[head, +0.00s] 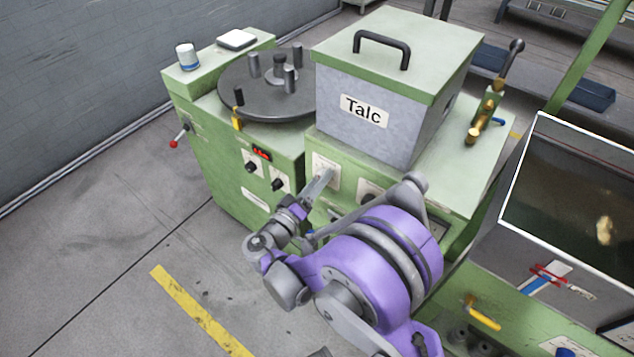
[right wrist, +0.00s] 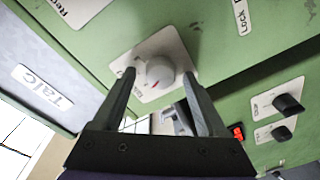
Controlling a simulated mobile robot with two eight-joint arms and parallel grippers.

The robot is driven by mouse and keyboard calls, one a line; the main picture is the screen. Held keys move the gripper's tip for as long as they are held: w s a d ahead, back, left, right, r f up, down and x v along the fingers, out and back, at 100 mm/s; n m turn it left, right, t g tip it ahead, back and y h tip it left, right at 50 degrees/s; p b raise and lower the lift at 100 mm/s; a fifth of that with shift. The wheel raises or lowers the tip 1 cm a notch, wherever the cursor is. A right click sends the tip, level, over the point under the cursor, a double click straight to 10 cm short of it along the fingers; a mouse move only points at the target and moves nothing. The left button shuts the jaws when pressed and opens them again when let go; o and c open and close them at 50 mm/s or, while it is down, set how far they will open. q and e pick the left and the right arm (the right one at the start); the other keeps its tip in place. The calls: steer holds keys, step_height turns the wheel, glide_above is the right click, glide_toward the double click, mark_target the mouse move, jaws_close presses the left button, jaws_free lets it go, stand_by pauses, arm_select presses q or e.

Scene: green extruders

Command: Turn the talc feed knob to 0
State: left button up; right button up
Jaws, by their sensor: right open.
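The talc feed knob is a round grey-white knob (right wrist: 160,73) with a red pointer mark on a white dial plate (right wrist: 178,48), on the green machine front. My right gripper (right wrist: 158,72) is open, with one finger on each side of the knob in the right wrist view; whether the fingers touch it I cannot tell. The dial's setting is too small to read. My left gripper is not in view.
A dark turntable with posts (head: 262,100) and a glass-topped tank (head: 575,185) stand either side. Floor is free at front left.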

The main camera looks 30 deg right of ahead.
jaws_close()
stand_by(0.4)
steer(key=shift+n, duration=0.3)
steer(key=shift+n+g, duration=0.3)
steer(key=shift+n, duration=3.2)
jaws_free()
